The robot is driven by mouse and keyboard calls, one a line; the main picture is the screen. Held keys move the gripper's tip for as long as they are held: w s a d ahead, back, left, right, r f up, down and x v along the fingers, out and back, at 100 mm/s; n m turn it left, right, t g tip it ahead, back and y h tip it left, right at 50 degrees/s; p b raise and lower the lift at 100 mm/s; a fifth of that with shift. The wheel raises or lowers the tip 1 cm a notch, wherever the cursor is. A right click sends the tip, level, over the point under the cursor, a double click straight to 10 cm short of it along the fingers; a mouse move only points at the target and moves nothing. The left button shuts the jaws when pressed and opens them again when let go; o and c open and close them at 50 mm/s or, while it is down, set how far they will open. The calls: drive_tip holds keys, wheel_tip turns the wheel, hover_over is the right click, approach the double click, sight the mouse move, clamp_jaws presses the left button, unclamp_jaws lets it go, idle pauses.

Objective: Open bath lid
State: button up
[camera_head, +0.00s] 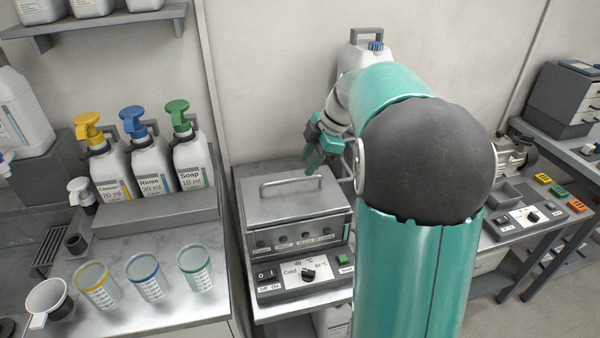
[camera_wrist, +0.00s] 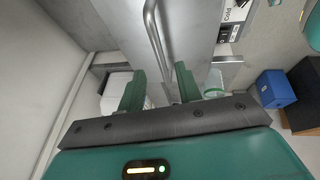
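The bath (camera_head: 300,232) is a grey metal box on the middle bench, with a control panel on its front. Its lid (camera_head: 292,203) lies flat and closed, with a bar handle (camera_head: 290,183) on top. My gripper (camera_head: 314,158) is above the lid's back right part, just behind and right of the handle. In the wrist view my gripper's two green fingers (camera_wrist: 158,85) are apart with nothing between them. My arm hides part of the bath's right side.
Cleaner, Rinse and Soap pump bottles (camera_head: 148,165) stand on the left bench, with three measuring cups (camera_head: 148,278) in front. A white canister (camera_head: 357,58) stands behind my arm. The right bench holds another control panel (camera_head: 520,218) and coloured blocks (camera_head: 560,192).

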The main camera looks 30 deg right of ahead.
sight(297, 178)
drive_tip(key=x, duration=0.5)
drive_tip(key=shift+c, duration=0.4)
clamp_jaws()
